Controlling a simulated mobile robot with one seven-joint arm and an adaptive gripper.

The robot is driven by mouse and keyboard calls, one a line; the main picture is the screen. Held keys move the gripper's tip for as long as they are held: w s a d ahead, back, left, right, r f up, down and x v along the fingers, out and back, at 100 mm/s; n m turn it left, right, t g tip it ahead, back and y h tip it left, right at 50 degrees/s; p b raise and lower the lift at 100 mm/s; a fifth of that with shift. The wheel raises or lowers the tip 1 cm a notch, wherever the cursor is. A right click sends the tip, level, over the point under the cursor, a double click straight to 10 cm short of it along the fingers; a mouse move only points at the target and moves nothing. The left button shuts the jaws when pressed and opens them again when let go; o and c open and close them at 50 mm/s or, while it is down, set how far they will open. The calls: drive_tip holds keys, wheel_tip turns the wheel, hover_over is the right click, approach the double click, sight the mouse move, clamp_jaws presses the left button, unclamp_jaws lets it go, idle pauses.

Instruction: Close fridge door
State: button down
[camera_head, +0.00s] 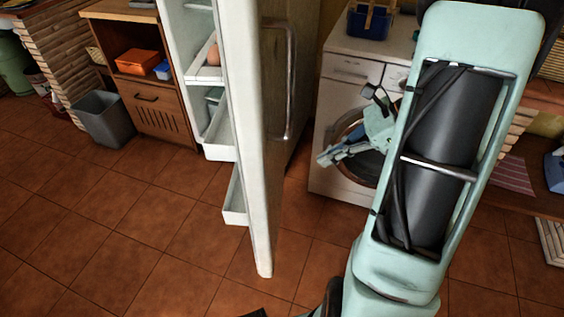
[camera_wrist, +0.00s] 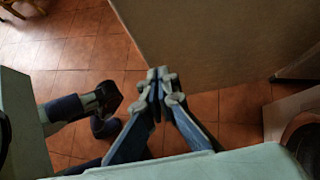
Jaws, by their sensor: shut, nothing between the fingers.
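The fridge door (camera_head: 258,150) stands wide open in the head view, edge toward me. Its white inner side with shelves faces left, and its outer side with a long vertical handle (camera_head: 291,80) faces right. My gripper (camera_head: 322,160) is to the right of the door, in front of the washing machine. In the wrist view my gripper (camera_wrist: 161,76) is shut and empty, with its fingertips close together. The brownish panel beyond the fingertips in the wrist view looks like the door's outer side (camera_wrist: 215,40). I cannot tell whether the fingertips touch it.
A white washing machine (camera_head: 343,70) stands right of the door, behind my arm, with a blue basket (camera_head: 368,22) on top. A wooden cabinet (camera_head: 150,95) and a grey bin (camera_head: 105,120) stand at the left. The tiled floor (camera_head: 130,220) left of the door is clear.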

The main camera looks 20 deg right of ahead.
drive_tip(key=b, duration=0.4)
approach(271, 177)
wheel_tip(271, 177, down, 4)
drive_tip(key=a, duration=0.3)
drive_tip(key=shift+w+a+r, duration=0.15)
drive_tip(key=shift+w+a, duration=0.2)
drive_tip(key=shift+a, duration=0.2)
drive_tip(key=shift+a, duration=0.2)
